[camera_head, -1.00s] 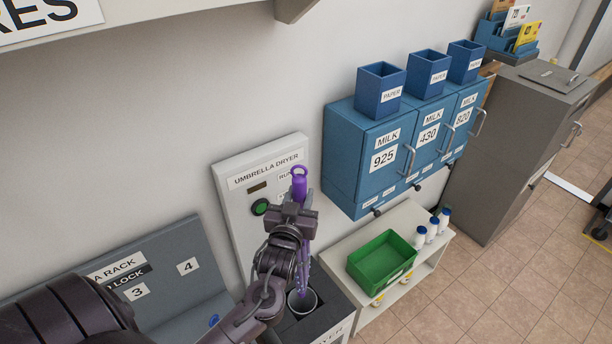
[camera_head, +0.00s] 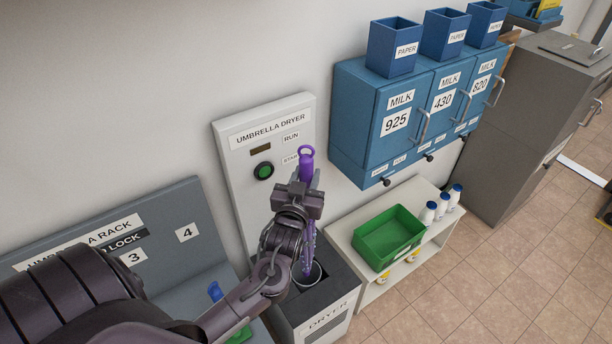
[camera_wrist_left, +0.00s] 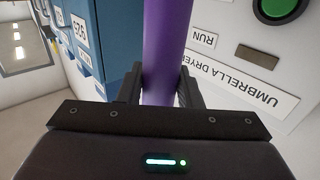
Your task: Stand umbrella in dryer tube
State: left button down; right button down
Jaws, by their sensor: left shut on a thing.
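A purple umbrella (camera_head: 306,164) stands close to upright in my left gripper (camera_head: 304,196), with its ring handle at the top. In the left wrist view the gripper (camera_wrist_left: 161,92) is shut around the purple shaft (camera_wrist_left: 164,45). The umbrella's lower part reaches down to the round tube (camera_head: 309,276) in the dark top of the umbrella dryer (camera_head: 333,306). The tip is at or inside the tube mouth; my arm and the rim hide how deep. The dryer's back panel (camera_head: 225,148) carries a green button (camera_head: 264,171) and a RUN label. My right gripper is not in view.
The umbrella rack (camera_head: 190,268) stands left of the dryer, with a blue handle in it. A white shelf (camera_head: 345,232) with a green bin (camera_head: 389,238) and milk bottles (camera_head: 441,206) is at the right. Blue milk boxes (camera_head: 360,95) hang above it.

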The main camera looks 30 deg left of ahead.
pick_arm(q)
jog(key=b, duration=0.4)
send_over(304, 252)
jog(key=w, duration=0.2)
jog(key=f, duration=0.5)
jog(key=shift+w+a, duration=0.1)
jog(key=shift+a, duration=0.25)
notch_tip(304, 252, down, 20)
jog(key=b, duration=1.3)
jog(key=shift+f, duration=0.15)
jog(key=shift+f+b, duration=0.85)
jog(key=shift+b, duration=0.05)
jog(key=shift+f+b, duration=0.3)
jog(key=shift+f, duration=0.25)
jog(key=shift+f+b, duration=0.5)
jog(key=shift+f, duration=0.2)
